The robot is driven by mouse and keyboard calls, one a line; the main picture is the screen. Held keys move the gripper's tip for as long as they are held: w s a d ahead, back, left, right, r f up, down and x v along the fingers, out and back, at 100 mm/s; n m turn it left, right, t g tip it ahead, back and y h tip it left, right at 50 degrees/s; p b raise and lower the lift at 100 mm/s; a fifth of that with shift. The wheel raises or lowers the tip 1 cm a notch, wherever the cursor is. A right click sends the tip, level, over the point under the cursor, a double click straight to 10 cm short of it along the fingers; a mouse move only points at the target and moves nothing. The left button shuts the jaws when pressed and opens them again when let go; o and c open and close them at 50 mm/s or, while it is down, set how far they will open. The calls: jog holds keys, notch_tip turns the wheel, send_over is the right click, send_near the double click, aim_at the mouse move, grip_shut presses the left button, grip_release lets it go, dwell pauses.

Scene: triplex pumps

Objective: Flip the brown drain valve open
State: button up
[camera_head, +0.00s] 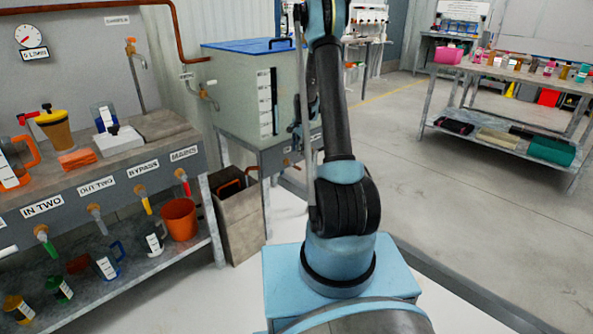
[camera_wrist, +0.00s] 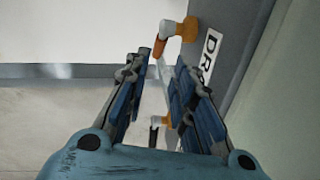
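The drain valve (camera_wrist: 171,31) is at the top middle of the wrist view, with a white body, an orange-brown fitting and a brown lever (camera_wrist: 160,47). It sticks out from a grey panel beside a label (camera_wrist: 211,48) of which only "DR" is readable. My gripper (camera_wrist: 160,60) is open, its fingers spread on both sides of the lever's lower end in the picture. I cannot tell whether they touch it. In the head view my gripper is mostly hidden by my arm near the tank stand, and the drain valve cannot be made out.
A second valve (camera_wrist: 160,122) with a dark handle shows between my fingers, lower down. In the head view, a tank with a blue lid (camera_head: 245,46) stands behind my arm. A brown bin (camera_head: 238,218) is below left.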

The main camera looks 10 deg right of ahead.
aim_at(296, 167)
jog(key=f, duration=0.4)
jog(key=w+f, duration=0.1)
jog(key=f, duration=0.3)
jog(key=a+f, duration=0.1)
jog(key=f, duration=0.3)
jog(key=shift+w+f, duration=0.2)
jog(key=shift+w, duration=0.1)
jog(key=shift+d, duration=0.1)
grip_shut()
